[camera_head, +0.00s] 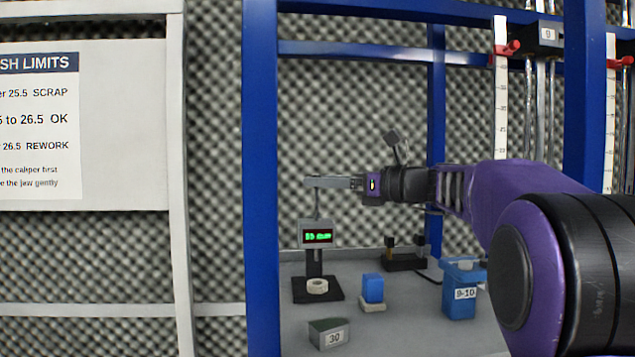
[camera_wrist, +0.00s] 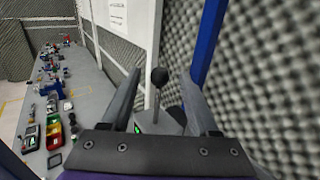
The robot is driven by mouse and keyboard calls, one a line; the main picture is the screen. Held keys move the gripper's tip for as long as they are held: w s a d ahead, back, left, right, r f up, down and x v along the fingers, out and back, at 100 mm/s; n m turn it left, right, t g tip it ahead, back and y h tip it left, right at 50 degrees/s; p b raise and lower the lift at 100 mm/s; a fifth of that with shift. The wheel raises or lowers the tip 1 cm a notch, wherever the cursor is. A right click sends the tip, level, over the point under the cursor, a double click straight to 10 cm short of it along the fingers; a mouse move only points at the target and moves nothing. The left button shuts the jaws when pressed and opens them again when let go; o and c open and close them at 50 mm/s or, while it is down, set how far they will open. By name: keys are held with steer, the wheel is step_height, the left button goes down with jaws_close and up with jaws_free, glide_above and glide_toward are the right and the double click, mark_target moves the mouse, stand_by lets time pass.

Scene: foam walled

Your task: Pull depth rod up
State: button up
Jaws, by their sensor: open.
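The depth gauge (camera_head: 317,235) stands on the grey bench, with a grey display box showing green digits that I cannot read surely. Its thin depth rod (camera_head: 317,205) rises from the top of the box. In the wrist view the rod's round black knob (camera_wrist: 159,76) shows between my fingers, with the rod below it. My gripper (camera_head: 310,182) is level above the gauge, its fingers pointing left. In the wrist view the two fingers stand apart on either side of the knob, and neither visibly touches it. The knob is hidden by the fingers in the head view.
A pale ring (camera_head: 317,286) sits on the gauge's black base. A blue block (camera_head: 372,288), a block marked 30 (camera_head: 329,333), a blue bin (camera_head: 461,290) and a black fixture (camera_head: 404,262) stand nearby. A blue post (camera_head: 261,200) rises left of the gauge.

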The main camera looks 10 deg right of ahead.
steer(key=v, duration=1)
steer(key=shift+d, duration=0.1)
